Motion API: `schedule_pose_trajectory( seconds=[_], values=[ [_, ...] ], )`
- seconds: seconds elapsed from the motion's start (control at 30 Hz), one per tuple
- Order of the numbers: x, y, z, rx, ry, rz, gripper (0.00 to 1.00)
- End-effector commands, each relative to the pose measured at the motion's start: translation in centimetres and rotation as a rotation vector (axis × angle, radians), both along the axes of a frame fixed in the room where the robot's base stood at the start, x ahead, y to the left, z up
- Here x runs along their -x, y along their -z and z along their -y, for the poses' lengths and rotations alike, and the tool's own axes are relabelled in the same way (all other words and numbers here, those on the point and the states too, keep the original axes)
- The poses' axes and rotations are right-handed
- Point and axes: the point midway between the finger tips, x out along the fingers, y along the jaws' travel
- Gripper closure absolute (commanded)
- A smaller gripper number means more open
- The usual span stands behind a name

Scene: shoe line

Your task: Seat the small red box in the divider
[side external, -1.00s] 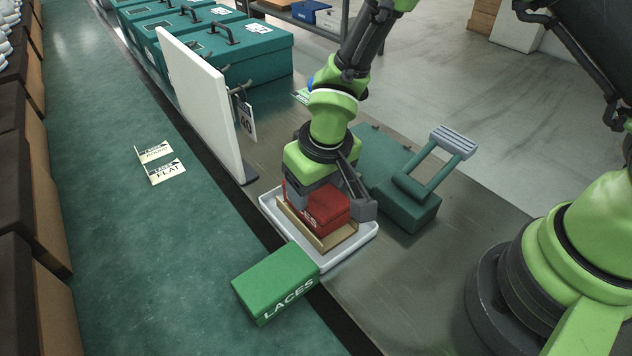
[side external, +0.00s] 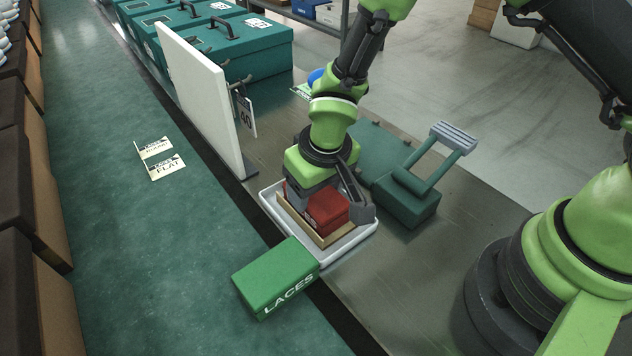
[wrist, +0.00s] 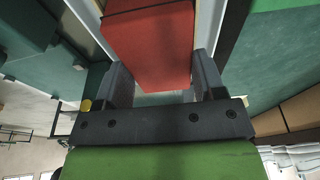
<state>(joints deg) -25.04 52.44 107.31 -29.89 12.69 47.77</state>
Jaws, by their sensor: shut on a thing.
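The small red box (side external: 324,207) is between the fingers of my gripper (side external: 333,205), low in the tan divider (side external: 310,228). The divider stands in a white tray (side external: 352,243). In the wrist view the red box (wrist: 150,45) fills the space between both fingers of my gripper (wrist: 160,80), which is shut on it. The gripper hides the far side of the box and part of the divider. I cannot tell whether the box touches the divider's floor.
A green LACES box (side external: 276,276) lies near the tray's front left corner. A white upright panel (side external: 205,105) stands behind left.

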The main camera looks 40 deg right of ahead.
Motion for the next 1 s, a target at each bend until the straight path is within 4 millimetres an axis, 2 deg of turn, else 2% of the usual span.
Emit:
schedule_pose_trajectory(
  seconds=[0.3,0.33,0.4,0.47,0.77,0.87,1.0],
  values=[
    [0.0,0.5,0.0,-0.001,0.000,0.000,0.56],
    [0.0,0.5,0.0,-0.001,0.000,0.000,0.34],
    [0.0,0.5,0.0,-0.001,0.000,0.000,0.18],
    [0.0,0.5,0.0,-0.001,0.000,0.000,0.07],
    [0.0,0.3,0.0,-0.001,0.000,0.001,0.07],
    [0.1,-0.5,0.0,-0.001,0.001,0.002,0.07],
    [0.6,-2.9,-0.1,-0.003,0.000,0.005,0.07]
  ],
)
